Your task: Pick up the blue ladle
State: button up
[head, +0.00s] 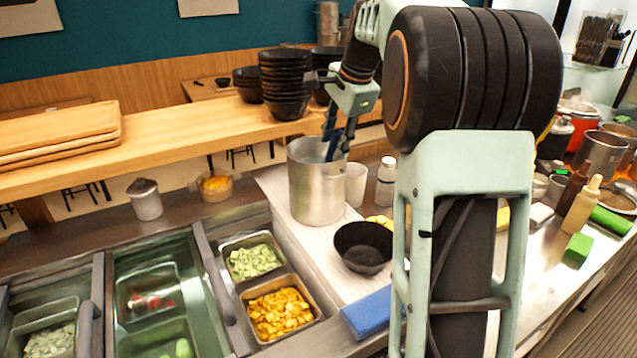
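A tall metal pot (316,190) stands on the light board of the counter, right of the food pans. A narrow dark blue piece, which looks like the handle of the blue ladle (333,147), rises out of the pot's mouth at its right side. The ladle's bowl is hidden inside the pot. My gripper (340,133) points down over the pot's right rim, with its dark fingers at the blue handle. The fingers and handle overlap and are small here, so I cannot tell whether the fingers are closed on it.
A white cup (355,185) and a white bottle (386,182) stand close right of the pot. A black bowl (363,247) sits in front. Stacked black bowls (285,83) stand on the wooden shelf (180,138) behind. My arm hides the counter's middle right.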

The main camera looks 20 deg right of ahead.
aim_at(332, 160)
jog(key=shift+x, duration=1.5)
jog(key=shift+c, duration=0.7)
grip_shut()
notch_tip(332, 160, up, 10)
jog(key=shift+r+p, duration=0.1)
jog(key=shift+p, duration=0.65)
